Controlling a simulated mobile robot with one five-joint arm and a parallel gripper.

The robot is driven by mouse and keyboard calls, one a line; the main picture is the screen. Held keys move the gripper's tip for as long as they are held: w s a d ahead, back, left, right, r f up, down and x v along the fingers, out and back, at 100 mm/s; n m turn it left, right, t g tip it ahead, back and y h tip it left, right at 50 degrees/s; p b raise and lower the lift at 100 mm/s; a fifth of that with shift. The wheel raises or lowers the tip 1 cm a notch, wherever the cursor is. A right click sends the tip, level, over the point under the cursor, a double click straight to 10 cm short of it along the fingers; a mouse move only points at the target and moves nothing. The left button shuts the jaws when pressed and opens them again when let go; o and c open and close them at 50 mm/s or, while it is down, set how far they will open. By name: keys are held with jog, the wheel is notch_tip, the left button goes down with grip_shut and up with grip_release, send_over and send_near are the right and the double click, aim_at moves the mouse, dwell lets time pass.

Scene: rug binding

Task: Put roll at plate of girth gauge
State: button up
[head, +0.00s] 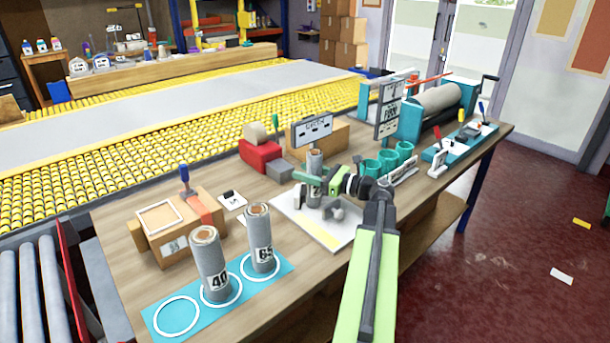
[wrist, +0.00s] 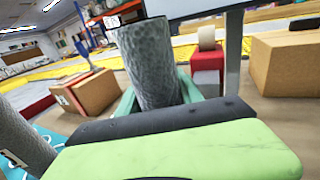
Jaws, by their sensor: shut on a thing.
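My gripper (head: 318,184) is shut around a grey upright roll (head: 315,164) with a dark number label, partly hidden by the jaws. The same roll fills the middle of the wrist view (wrist: 150,62). In the head view the roll is over the back part of a white plate (head: 324,240) with a yellow strip and a small grey fixture, which looks like the girth gauge. I cannot tell whether the roll's foot touches the plate. A sign board (head: 312,129) stands behind it.
A teal mat (head: 160,338) at the front left has three white rings; rolls marked 40 (head: 209,262) and 65 (head: 259,238) stand on two, the left ring is empty. A cardboard box (head: 172,240), red dispenser (head: 259,154) and teal cups (head: 388,160) stand around the plate.

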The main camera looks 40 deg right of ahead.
jog(key=o, duration=1.4)
jog(key=v, duration=1.2)
jog(key=shift+r, duration=0.15)
